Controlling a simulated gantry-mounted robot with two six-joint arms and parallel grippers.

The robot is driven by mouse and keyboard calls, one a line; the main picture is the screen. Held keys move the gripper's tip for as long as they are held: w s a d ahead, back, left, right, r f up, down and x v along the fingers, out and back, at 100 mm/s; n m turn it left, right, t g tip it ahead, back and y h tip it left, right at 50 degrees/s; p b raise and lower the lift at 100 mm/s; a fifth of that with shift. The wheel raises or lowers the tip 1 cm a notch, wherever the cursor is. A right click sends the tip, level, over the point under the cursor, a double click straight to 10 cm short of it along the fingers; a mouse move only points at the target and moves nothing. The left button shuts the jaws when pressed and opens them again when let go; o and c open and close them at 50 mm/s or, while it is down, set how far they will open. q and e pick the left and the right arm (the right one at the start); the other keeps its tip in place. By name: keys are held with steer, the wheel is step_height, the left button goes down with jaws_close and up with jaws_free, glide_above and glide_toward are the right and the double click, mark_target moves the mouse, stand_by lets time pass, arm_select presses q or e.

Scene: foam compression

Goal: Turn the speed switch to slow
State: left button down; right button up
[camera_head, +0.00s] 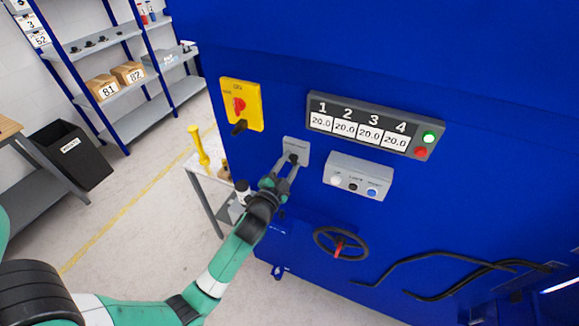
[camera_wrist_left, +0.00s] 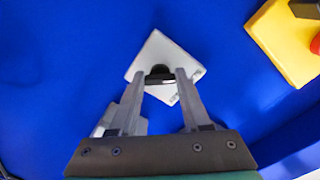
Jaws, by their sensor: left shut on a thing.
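The speed switch is a black knob on a light grey plate (camera_head: 302,144), fixed to the blue machine wall between the yellow switch box and the white button box. In the left wrist view the plate (camera_wrist_left: 163,48) appears rotated like a diamond, with the dark knob (camera_wrist_left: 159,70) at its middle. My left gripper (camera_head: 293,160) reaches the plate from below, and its fingers are shut on the knob. In the left wrist view the fingertips (camera_wrist_left: 160,77) lie on either side of the knob. The fingers partly hide the knob, and its setting cannot be read. My right gripper is not in view.
A numbered display panel (camera_head: 372,127) and a button box (camera_head: 357,177) are to the right. A black handwheel (camera_head: 341,243) and dark hoses (camera_head: 440,257) are below. Shelves stand at the far left.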

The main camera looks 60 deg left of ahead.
arm_select(q)
steer(key=shift+n, duration=0.5)
steer(key=shift+c, duration=1.8)
jaws_free()
steer(key=b+v, duration=0.1)
steer(key=v, duration=1)
steer(key=shift+s+d+b, duration=0.2)
steer(key=shift+s+b, duration=0.1)
steer(key=shift+b, duration=0.05)
